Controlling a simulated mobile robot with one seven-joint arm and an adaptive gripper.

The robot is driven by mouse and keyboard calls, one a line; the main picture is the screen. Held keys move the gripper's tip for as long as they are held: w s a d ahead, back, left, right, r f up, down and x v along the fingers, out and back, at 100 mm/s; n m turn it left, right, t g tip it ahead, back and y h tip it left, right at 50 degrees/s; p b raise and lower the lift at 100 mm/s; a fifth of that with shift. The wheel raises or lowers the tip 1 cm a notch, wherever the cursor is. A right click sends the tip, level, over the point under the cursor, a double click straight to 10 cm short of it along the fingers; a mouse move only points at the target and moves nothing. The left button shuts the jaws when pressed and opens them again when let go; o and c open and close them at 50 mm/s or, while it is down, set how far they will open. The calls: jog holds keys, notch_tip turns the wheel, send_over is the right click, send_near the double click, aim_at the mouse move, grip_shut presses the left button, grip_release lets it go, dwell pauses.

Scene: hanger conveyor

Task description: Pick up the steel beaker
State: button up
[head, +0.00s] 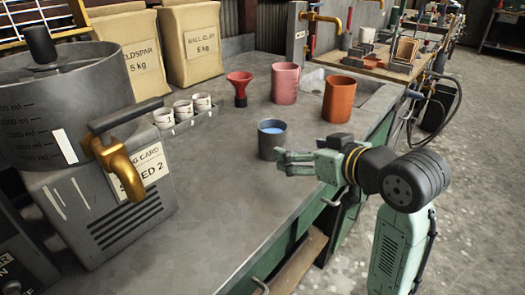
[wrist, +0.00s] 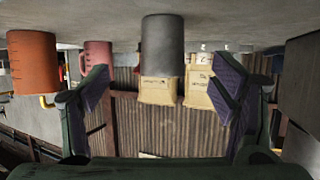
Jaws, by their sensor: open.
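The steel beaker (head: 271,143) is a small dark grey cup with blue liquid inside, upright on the grey bench near its front edge. In the wrist view, which is upside down, the beaker (wrist: 163,45) appears centred between the fingers, beyond the tips. My gripper (head: 283,162) is open and empty just right of the beaker, low over the bench, with the fingers pointing toward it. The fingers also show in the wrist view (wrist: 163,88), one to each side. I cannot tell whether a fingertip touches the beaker.
A pink mug (head: 285,84), an orange mug (head: 338,99) and a red funnel-shaped piece (head: 240,88) stand behind the beaker. Small white cups (head: 183,109) sit in a rack. A large grey pot machine (head: 65,110) with a brass tap fills the left. Bench is clear in front.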

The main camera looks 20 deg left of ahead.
aim_at(280, 144)
jog(key=x, duration=0.5)
jog(key=shift+w+a+f+p, duration=0.15)
jog(key=shift+a+f+p, duration=0.1)
jog(key=shift+p, duration=0.05)
jog(key=x, duration=0.3)
jog(key=p+x, duration=0.1)
jog(key=shift+a+r, duration=0.3)
jog(key=shift+a, duration=0.1)
jog(key=shift+w+a+f, duration=0.2)
jog(key=shift+w+a, duration=0.1)
jog(key=shift+w, duration=0.05)
jog(key=c, duration=1.5)
jog(key=shift+r, duration=0.1)
